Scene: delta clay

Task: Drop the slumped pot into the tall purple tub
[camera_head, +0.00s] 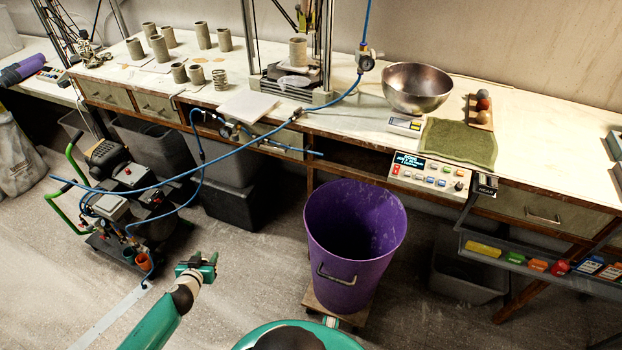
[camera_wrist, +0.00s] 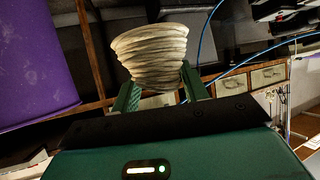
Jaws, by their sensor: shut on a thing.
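The slumped pot (camera_wrist: 150,53) is a pale, ridged clay pot. In the wrist view it sits between the two green fingers of my gripper (camera_wrist: 160,88), which is shut on it. In the head view my gripper (camera_head: 203,264) is low over the floor, left of the tub, and I cannot make out the pot there. The tall purple tub (camera_head: 350,245) stands upright in front of the bench, with its open mouth up and a metal handle on its near side. Part of its purple wall (camera_wrist: 32,65) shows at the left of the wrist view.
The long bench (camera_head: 340,125) runs behind the tub, with several grey clay pots (camera_head: 203,36) at its left. A compressor (camera_head: 120,190) with blue hoses stands at the left. Dark bins (camera_head: 222,160) sit under the bench. Floor is clear between my gripper and the tub.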

